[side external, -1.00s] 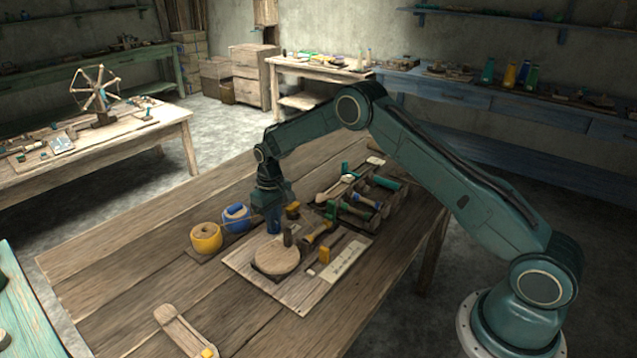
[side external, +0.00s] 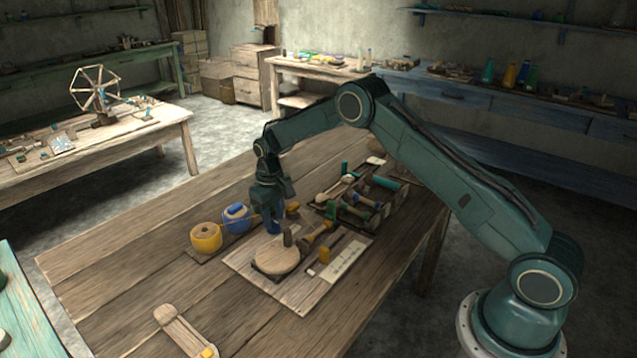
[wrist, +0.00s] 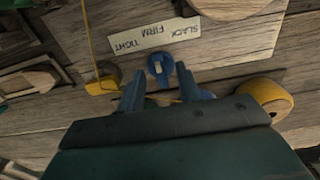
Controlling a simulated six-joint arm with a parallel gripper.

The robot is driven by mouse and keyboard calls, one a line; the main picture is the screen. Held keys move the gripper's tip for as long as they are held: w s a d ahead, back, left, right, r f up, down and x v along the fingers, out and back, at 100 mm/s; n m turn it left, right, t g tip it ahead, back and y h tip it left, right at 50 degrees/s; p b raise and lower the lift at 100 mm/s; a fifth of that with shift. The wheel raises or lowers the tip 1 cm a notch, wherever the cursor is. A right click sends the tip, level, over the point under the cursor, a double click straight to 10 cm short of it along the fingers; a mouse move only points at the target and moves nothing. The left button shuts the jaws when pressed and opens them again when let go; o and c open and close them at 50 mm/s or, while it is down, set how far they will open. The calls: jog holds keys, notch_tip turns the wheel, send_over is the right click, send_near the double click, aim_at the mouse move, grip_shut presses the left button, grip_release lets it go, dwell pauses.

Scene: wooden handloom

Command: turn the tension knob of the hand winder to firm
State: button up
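The hand winder's board (side external: 240,262) lies on the table with a round wooden disc (side external: 276,254) on it. The tension knob (wrist: 160,66) is small and blue with a pale mark, in the wrist view. It sits beside a paper label (wrist: 154,38) reading SLACK, FIRM, TIGHT, upside down in this view. My gripper (wrist: 162,84) is open, its two blue fingers on either side of the knob with gaps visible. I cannot tell which word the knob points to. In the side view my gripper (side external: 272,226) is low over the board's far edge and hides the knob.
A yellow spool (side external: 206,238) and a blue spool (side external: 236,217) stand close left of my gripper. A yellow piece (wrist: 103,86) with a yellow thread lies left of the knob in the wrist view. A tool rack (side external: 358,212) is to the right. The table's front left is mostly clear.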

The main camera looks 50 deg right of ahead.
aim_at(274, 221)
notch_tip(274, 221, up, 13)
jog(key=shift+f, duration=0.15)
dwell(0.4)
jog(key=s+a+r+t, duration=0.3)
jog(key=s+r, duration=1.6)
jog(key=s+a+f+t, duration=0.2)
jog(key=s, duration=2)
jog(key=shift+s+t, duration=0.3)
